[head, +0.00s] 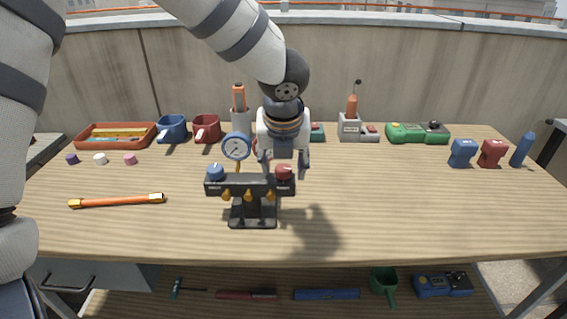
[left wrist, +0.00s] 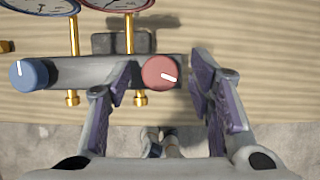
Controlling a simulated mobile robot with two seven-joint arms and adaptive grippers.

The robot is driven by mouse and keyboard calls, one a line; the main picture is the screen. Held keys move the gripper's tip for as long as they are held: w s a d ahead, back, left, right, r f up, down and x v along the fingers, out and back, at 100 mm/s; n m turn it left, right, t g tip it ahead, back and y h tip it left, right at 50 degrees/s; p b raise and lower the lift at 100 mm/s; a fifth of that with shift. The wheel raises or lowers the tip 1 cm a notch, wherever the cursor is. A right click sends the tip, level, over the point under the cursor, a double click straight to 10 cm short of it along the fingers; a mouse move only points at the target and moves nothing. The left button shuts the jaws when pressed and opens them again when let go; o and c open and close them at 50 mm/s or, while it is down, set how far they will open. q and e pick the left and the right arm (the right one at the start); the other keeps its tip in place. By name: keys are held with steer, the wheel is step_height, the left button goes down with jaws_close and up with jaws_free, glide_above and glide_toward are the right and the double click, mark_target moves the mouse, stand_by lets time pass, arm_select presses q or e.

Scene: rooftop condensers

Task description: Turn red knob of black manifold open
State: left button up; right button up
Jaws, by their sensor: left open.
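The black manifold (head: 253,188) stands upright on the wooden table, with a blue knob (head: 216,172) at its left and a red knob (head: 284,172) at its right. A blue-faced gauge (head: 237,147) rises above it. My left gripper (head: 284,168) is open and points down over the red knob. In the left wrist view, the red knob (left wrist: 162,73) with its white mark lies between the spread fingers (left wrist: 160,100), nearer the left finger. Whether a finger touches it cannot be told. The blue knob (left wrist: 29,75) is outside the fingers. My right gripper is not in view.
An orange bar (head: 117,201) lies left of the manifold.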

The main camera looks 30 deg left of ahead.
arm_select(q)
steer(key=c, duration=1.1)
steer(key=shift+c, duration=0.2)
